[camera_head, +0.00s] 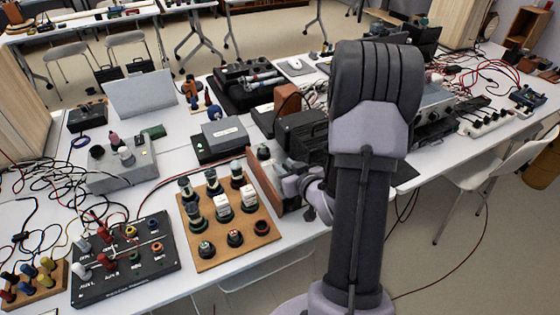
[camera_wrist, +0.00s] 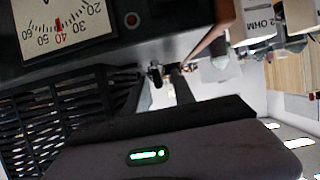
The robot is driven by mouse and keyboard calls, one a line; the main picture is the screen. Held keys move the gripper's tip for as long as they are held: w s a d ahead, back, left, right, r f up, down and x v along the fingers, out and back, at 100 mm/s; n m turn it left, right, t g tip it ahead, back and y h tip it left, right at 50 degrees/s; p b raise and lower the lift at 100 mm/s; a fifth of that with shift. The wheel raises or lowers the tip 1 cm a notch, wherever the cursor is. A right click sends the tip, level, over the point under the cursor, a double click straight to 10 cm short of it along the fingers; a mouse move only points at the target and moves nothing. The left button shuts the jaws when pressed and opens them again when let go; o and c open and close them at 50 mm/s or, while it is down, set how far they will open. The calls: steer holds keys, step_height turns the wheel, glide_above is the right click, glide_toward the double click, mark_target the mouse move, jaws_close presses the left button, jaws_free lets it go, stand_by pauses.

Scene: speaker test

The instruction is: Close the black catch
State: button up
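My gripper (camera_head: 292,184) is beside a wooden-sided case (camera_head: 264,186), left of my arm on the long white table. In the wrist view, two dark fingers of my gripper (camera_wrist: 165,75) stand apart with a pale gap between them. Small dark parts (camera_wrist: 155,72) lie by the fingertips, under the edge of a dark panel. I cannot tell whether one of them is the black catch, or how it is set. No held thing shows between the fingers. In the head view my arm and wrist hide part of this spot.
A dial meter (camera_wrist: 65,25) and a black slatted surface (camera_wrist: 60,110) are close to my gripper. A wooden board (camera_head: 204,255) with several knobs lies just left of the case. A black switch box (camera_head: 130,275) and cables are further left.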

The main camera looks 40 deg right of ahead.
steer(key=shift+s, duration=0.1)
jaws_close()
